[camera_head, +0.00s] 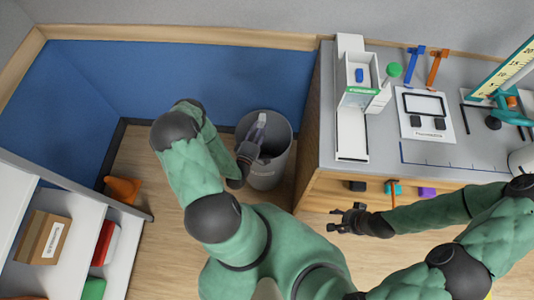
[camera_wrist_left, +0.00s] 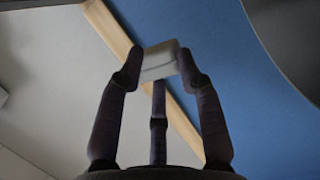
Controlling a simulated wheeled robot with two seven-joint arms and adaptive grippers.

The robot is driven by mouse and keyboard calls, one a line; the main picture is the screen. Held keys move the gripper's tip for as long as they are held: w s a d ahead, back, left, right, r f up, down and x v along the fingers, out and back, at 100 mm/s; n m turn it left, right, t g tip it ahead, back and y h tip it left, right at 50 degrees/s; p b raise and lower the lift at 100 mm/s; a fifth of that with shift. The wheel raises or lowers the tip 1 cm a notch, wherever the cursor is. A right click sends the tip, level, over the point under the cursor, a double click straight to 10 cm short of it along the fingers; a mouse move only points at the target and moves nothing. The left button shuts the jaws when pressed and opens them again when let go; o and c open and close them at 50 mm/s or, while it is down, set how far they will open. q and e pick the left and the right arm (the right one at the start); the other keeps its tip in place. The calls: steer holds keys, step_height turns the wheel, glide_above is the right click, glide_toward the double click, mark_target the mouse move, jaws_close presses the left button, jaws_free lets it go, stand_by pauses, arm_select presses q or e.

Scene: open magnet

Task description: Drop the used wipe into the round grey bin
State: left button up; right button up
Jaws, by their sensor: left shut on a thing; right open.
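The round grey bin (camera_head: 268,182) stands on the floor between the blue wall panel and the workbench, its open top facing up. My left gripper (camera_head: 252,143) is at the bin's mouth, overlapping its left side in the head view. It is shut on the used wipe (camera_head: 259,127), a pale folded piece that shows over the opening. In the left wrist view the wipe (camera_wrist_left: 158,61) is pinched between the fingertips (camera_wrist_left: 160,72). I cannot tell its exact height relative to the rim. My right gripper (camera_head: 345,218) is open and empty in front of the workbench.
The grey workbench (camera_head: 455,153) on the right carries a white dispenser-like stand, a white board and hanging tools. An orange cone-like object (camera_head: 123,189) sits on the floor at left. A white shelf (camera_head: 75,215) with boxes stands lower left.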

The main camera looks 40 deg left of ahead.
arm_select(q)
step_height(320, 180, down, 8)
steer(key=b, duration=0.4)
steer(key=shift+s+a+r+b, duration=0.15)
steer(key=shift+a+r+b, duration=0.15)
steer(key=shift+a, duration=0.15)
arm_select(e)
steer(key=f, duration=0.4)
steer(key=shift+w+a+f, duration=0.1)
steer(key=shift+w+f, duration=0.2)
steer(key=shift+f, duration=0.05)
arm_select(q)
steer(key=o, duration=1.1)
steer(key=shift+r, duration=5)
